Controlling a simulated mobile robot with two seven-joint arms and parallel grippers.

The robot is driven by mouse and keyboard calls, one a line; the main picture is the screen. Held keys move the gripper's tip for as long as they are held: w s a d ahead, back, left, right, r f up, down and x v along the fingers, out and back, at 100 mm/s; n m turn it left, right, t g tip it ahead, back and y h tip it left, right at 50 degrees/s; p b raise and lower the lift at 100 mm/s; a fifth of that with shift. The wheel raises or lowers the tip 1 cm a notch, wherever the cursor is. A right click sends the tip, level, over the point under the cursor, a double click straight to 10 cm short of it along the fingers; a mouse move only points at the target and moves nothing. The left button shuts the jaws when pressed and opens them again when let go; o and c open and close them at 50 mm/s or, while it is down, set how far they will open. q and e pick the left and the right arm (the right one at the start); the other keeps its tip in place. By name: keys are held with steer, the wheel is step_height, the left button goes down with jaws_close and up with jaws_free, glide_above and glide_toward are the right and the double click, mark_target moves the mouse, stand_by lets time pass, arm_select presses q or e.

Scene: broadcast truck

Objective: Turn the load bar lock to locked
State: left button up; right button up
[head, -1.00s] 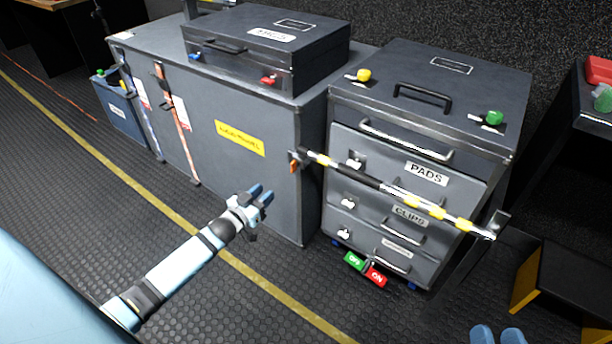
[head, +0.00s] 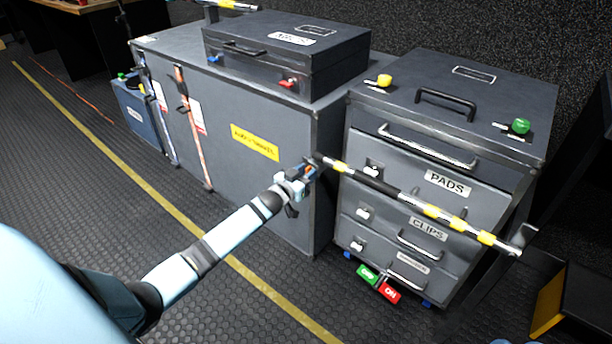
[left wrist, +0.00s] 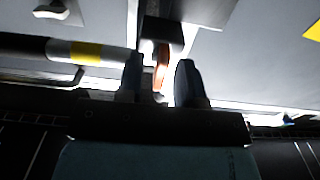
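The load bar (head: 385,187), striped black, yellow and white, runs across the front of the drawer cabinet. Its orange lock lever (head: 308,169) is at the bar's left end, by the large case's corner, and is partly hidden by my left gripper (head: 304,175). In the left wrist view, the lever (left wrist: 161,68) stands between the two dark fingers of my left gripper (left wrist: 160,80). Gaps show beside the lever, so the fingers look open around it. Only a sliver of my right gripper (head: 500,342) shows at the bottom edge; its opening cannot be told.
The large grey case (head: 260,185) with a yellow label stands left of the drawer cabinet (head: 460,110). A smaller case (head: 300,65) lies on top. Green and red tags (head: 390,292) are at the cabinet's foot.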

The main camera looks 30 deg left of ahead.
arm_select(q)
jaws_close()
